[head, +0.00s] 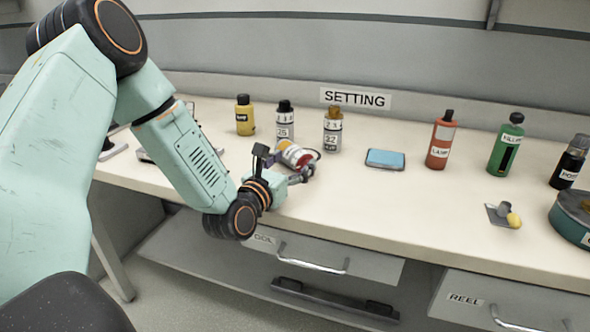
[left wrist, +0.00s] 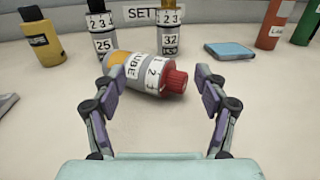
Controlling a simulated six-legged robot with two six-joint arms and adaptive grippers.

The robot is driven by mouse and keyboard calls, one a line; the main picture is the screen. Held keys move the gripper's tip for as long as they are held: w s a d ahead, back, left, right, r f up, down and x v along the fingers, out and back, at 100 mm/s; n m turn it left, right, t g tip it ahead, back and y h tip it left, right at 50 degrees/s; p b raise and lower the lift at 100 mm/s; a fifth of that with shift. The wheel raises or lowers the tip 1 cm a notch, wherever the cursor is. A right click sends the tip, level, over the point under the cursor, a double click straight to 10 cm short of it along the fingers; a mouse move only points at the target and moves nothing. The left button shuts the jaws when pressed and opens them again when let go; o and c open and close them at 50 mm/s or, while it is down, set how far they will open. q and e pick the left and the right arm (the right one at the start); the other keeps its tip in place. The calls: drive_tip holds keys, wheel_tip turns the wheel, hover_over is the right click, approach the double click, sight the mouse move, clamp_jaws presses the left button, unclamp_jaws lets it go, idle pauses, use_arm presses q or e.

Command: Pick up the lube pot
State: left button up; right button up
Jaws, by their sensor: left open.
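The lube pot lies on its side on the counter, grey and yellow with a red cap and a white LUBE label. It shows in the left wrist view (left wrist: 147,75) and partly in the head view (head: 294,154), where my gripper hides some of it. In the left wrist view its cap points right and slightly towards me. My left gripper (head: 300,176) is open and low over the counter. In the left wrist view its fingers (left wrist: 159,100) stand on either side of the pot, with nothing held. My right gripper is not in view.
Behind the pot stand a yellow bottle (head: 244,116) and two numbered grey bottles, one black-topped (head: 284,122) and one amber-topped (head: 333,132). A blue pad (head: 385,158), a red bottle (head: 441,142) and a green bottle (head: 505,146) are to the right. The counter's front edge is close.

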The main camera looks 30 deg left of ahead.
use_arm(q)
drive_tip(key=o, duration=0.5)
drive_tip(key=shift+c, duration=0.2)
drive_tip(key=shift+s, duration=0.15)
